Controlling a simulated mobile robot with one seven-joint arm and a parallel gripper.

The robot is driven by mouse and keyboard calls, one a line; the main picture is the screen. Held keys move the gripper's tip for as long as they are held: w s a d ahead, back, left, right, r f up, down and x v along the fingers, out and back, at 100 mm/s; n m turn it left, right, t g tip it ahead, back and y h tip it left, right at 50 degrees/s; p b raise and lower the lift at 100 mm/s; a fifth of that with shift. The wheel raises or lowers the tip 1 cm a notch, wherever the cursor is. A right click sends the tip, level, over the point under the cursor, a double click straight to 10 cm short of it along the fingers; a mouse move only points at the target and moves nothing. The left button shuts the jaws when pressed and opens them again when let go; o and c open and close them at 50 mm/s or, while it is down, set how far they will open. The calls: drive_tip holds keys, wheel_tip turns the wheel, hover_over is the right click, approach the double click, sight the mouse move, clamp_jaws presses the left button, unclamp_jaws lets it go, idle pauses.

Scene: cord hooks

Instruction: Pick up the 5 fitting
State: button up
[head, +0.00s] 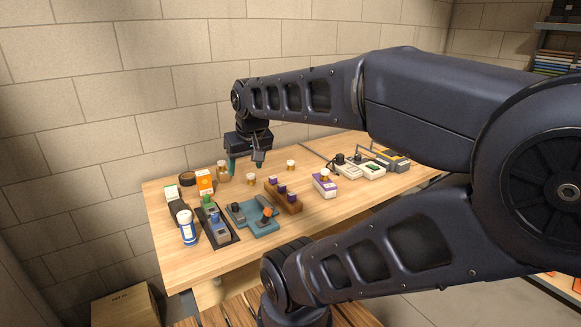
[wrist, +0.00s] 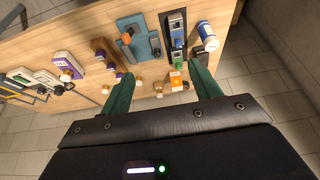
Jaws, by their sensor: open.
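Several small brass-coloured fittings with pale tops stand on the wooden table. One fitting (head: 251,179) stands just below my gripper, another fitting (head: 291,165) is to its right, and a taller amber piece (head: 222,172) is to its left. Small brass pieces also show in the wrist view, one (wrist: 138,79) between the fingertips and one (wrist: 106,89) left of the left finger. I cannot read a 5 on any of them. My gripper (head: 245,166) is open and empty above the back of the table, pointing down; its green fingers also show in the wrist view (wrist: 162,76).
An orange box (head: 204,182) stands left of my gripper. A wooden block with purple-topped pieces (head: 287,199), a teal tray (head: 264,228) and a purple-and-white box (head: 323,188) lie nearer the front. Grey devices (head: 347,170) are at right. A block wall rises behind the table.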

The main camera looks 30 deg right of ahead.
drive_tip(key=w+d+r+n+g, duration=0.1)
drive_tip(key=w+d+r+n, duration=0.15)
drive_tip(key=w, duration=0.55)
drive_tip(key=w+d+r+n, duration=0.1)
drive_tip(key=w+d, duration=0.3)
drive_tip(key=w, duration=0.3)
drive_tip(key=n+g+h, duration=0.4)
drive_tip(key=n+g, duration=0.1)
drive_tip(key=n, duration=0.7)
hover_over(290, 161)
drive_tip(key=a, duration=0.4)
wheel_tip(290, 161, down, 26)
drive_tip(key=x, duration=0.7)
drive_tip(key=w+x, duration=0.1)
drive_tip(key=x, duration=0.2)
drive_tip(key=shift+d+f, duration=0.15)
drive_tip(key=shift+d, duration=0.3)
drive_tip(key=shift+c, duration=0.4)
drive_tip(key=c, duration=1)
